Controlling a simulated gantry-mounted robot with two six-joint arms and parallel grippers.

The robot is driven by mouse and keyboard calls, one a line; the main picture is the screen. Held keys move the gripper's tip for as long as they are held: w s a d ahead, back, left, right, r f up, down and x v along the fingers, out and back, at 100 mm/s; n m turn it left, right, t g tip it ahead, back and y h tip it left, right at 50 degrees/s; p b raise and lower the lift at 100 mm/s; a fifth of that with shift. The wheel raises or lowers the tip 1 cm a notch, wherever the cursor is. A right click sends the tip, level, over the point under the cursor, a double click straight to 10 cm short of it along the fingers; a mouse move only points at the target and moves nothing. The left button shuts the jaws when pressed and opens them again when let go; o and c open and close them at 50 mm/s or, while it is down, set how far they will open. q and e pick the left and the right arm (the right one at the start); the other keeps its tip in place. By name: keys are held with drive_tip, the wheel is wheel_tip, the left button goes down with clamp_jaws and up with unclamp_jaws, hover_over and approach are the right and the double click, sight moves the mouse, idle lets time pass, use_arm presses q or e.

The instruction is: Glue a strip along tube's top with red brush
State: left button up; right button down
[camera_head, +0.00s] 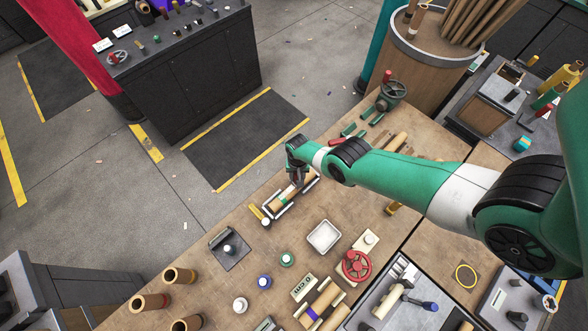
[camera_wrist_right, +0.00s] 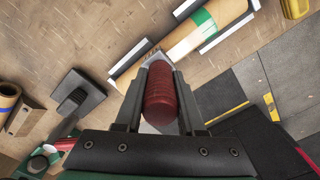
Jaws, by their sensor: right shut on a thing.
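A tan cardboard tube (camera_head: 279,204) lies in a pale metal cradle near the table's far left edge, with a green band around it. It also crosses the top of the right wrist view (camera_wrist_right: 185,46). My right gripper (camera_head: 297,179) is just above the tube. In the right wrist view my right gripper (camera_wrist_right: 158,85) is shut on the red handle of the brush (camera_wrist_right: 159,98), which points toward the tube. My left gripper is out of view.
A white square dish (camera_head: 324,237), a red handwheel (camera_head: 356,265) and several small round pots stand nearer on the wooden table (camera_head: 215,290). Open floor lies beyond the table's edge.

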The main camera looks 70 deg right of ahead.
drive_tip(key=shift+w+a, duration=0.1)
idle(0.3)
drive_tip(key=shift+w+a+f, duration=0.1)
drive_tip(key=shift+w+a, duration=0.25)
drive_tip(key=shift+a, duration=0.3)
drive_tip(key=shift+w+a, duration=0.3)
drive_tip(key=shift+a, duration=0.35)
drive_tip(key=shift+w+a, duration=0.35)
drive_tip(key=shift+a, duration=0.4)
drive_tip(key=shift+w+a, duration=0.35)
drive_tip(key=shift+a, duration=0.35)
drive_tip(key=shift+w+a, duration=0.35)
drive_tip(key=shift+a, duration=0.35)
drive_tip(key=shift+w+a, duration=0.3)
drive_tip(key=shift+a, duration=0.35)
